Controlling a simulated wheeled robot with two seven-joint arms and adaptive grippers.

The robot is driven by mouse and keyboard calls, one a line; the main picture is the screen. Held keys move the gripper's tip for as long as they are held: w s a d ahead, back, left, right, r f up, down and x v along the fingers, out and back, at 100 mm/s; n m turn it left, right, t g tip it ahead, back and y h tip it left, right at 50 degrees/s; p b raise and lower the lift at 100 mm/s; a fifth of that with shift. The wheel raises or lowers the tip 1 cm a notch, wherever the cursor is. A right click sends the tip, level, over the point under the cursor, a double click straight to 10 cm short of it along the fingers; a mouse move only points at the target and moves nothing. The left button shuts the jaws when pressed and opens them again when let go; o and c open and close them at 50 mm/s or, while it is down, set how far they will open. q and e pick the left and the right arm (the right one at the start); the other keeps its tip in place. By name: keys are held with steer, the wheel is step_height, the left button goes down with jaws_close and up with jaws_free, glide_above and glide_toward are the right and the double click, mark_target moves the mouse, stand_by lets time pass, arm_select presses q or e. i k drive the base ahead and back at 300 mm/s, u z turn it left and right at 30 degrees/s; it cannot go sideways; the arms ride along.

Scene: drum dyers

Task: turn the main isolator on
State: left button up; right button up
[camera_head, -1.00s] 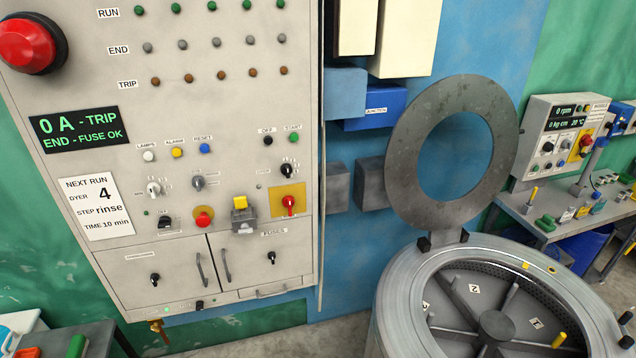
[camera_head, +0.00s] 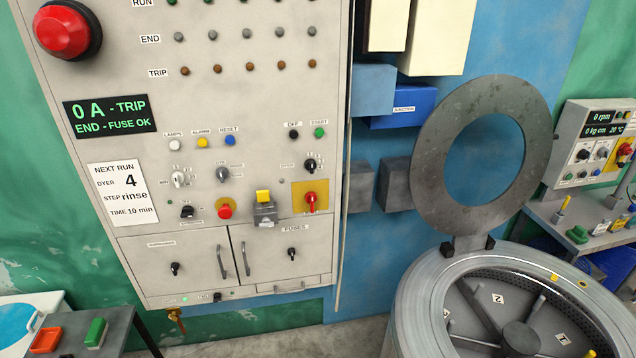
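The control cabinet (camera_head: 130,205) fills the left half of the head view. A red rotary handle on a yellow plate (camera_head: 301,187), which looks like the main isolator (camera_head: 311,199), sits at the cabinet's lower right. Its handle stands roughly upright; its position marks are too small to read. Left of it is a grey block with a yellow top (camera_head: 264,196). A display (camera_head: 110,116) reads "0 A - TRIP" and "END - FUSE OK". Neither of my grippers is in view.
Below the isolator are two cabinet doors with handles (camera_head: 247,258). An open drum (camera_head: 410,300) with its ring lid (camera_head: 425,170) raised stands to the right. A bench with a control box (camera_head: 557,165) is at the far right. A small table (camera_head: 122,322) is at lower left.

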mark_target(311, 197)
steer(key=z, duration=0.05)
steer(key=k, duration=0.45)
steer(key=u, duration=0.85)
steer(key=i, duration=1.4)
steer(key=z, duration=0.45)
